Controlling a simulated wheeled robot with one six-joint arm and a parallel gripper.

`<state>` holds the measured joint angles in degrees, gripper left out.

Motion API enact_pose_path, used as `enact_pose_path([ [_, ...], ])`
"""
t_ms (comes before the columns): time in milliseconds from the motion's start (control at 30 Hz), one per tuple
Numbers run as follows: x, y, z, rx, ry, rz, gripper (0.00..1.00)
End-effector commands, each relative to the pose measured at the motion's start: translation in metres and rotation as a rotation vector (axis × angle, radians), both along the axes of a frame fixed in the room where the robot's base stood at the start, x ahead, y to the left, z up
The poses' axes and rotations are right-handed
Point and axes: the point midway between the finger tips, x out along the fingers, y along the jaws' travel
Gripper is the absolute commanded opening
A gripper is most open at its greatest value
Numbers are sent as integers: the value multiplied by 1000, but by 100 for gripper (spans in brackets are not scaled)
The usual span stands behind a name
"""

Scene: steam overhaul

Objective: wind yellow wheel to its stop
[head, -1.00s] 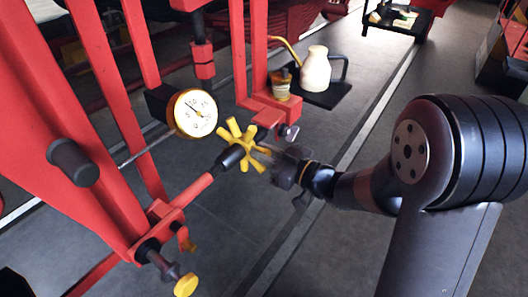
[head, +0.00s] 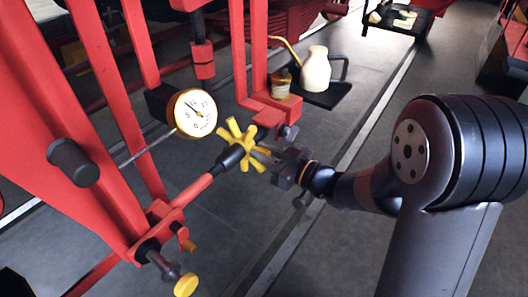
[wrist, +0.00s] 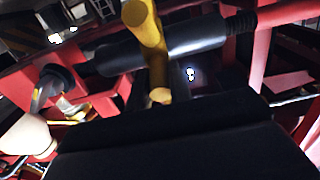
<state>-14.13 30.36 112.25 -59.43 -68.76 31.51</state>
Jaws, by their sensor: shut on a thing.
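The yellow wheel (head: 236,147) is a spoked handwheel on the end of a black hub and red shaft, at the centre of the head view. My gripper (head: 275,158) reaches it from the right and is shut on the wheel at its right side. In the wrist view a yellow spoke (wrist: 146,30) comes down to the dark gripper (wrist: 160,98), with the black hub behind it. The fingertips are partly hidden behind the gripper body there. A round dial gauge (head: 195,112) with a pale face stands left of the wheel.
Red frame posts (head: 92,150) stand at the left. A cream oil can (head: 315,70) and a small jar (head: 281,83) stand on ledges behind the wheel. A yellow knob (head: 186,285) is low at the front. The floor right of the frame is open.

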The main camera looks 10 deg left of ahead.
Motion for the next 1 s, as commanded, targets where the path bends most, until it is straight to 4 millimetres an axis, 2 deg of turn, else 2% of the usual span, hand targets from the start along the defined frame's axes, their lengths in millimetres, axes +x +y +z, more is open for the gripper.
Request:
enact_pose_path([
  [233, 0, 0, -3, 0, 0, 0, 0],
  [600, -1, -1, -30, -6, 7, -1, 0],
  [1000, -1, -1, -32, -7, 7, 0, 0],
])
